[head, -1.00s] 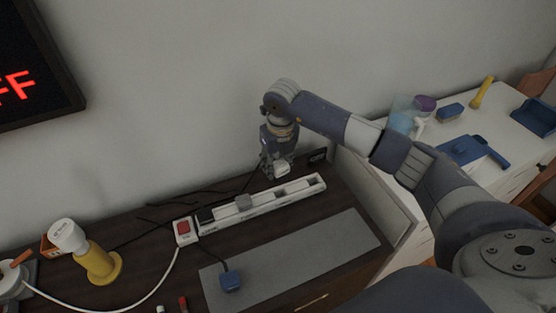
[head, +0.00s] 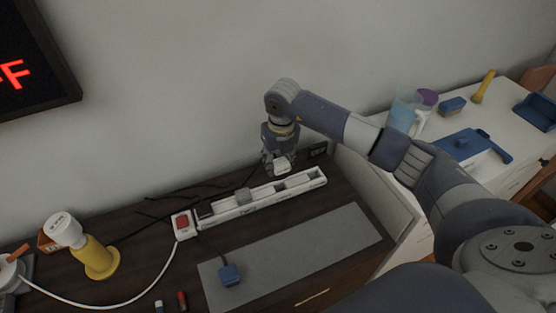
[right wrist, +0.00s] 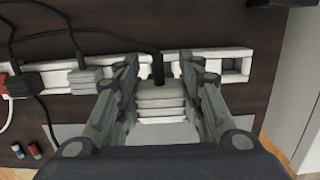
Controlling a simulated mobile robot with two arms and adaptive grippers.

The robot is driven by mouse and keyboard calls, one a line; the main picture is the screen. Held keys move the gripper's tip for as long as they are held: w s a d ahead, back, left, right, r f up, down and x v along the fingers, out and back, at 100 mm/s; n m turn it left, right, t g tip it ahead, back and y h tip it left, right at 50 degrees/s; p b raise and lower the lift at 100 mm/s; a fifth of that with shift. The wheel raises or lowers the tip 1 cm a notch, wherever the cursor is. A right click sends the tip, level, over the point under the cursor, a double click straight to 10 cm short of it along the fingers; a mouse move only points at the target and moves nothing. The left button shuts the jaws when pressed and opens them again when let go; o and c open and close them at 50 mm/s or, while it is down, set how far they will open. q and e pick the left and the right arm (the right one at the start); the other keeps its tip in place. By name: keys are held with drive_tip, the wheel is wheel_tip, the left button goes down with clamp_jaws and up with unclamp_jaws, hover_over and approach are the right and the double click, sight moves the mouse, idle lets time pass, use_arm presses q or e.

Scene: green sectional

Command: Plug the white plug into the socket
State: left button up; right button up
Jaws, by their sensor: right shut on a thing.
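The white plug (right wrist: 162,101) is between the fingers of my right gripper (right wrist: 161,85) in the right wrist view, with a black cable running from its far end. In the head view the right gripper (head: 277,165) is shut on the plug (head: 281,166) just above the white power strip (head: 265,200). The strip also shows in the right wrist view (right wrist: 235,68), under and beyond the fingers. A grey plug (head: 243,194) and a black plug (head: 205,211) sit in its left part; sockets to the right look empty. Whether the held plug touches the strip is unclear. My left gripper is not seen.
A red switch (head: 182,222) is at the strip's left end. A yellow-and-white lamp-like object (head: 95,258) stands left. Black cables lie behind the strip, near the wall.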

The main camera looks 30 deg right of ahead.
sight(280, 160)
drive_tip(key=shift+f+b, duration=1.1)
drive_tip(key=shift+f, duration=0.8)
drive_tip(key=shift+f+b, duration=1.25)
drive_tip(key=shift+f, duration=0.15)
drive_tip(key=o, duration=1.2)
drive_tip(key=shift+c, duration=0.2)
drive_tip(key=shift+r, duration=0.25)
drive_tip(key=r, duration=0.4)
drive_tip(key=s+r, duration=0.1)
drive_tip(key=r, duration=0.6)
drive_tip(key=shift+s+r, duration=0.25)
drive_tip(key=shift+r, duration=0.05)
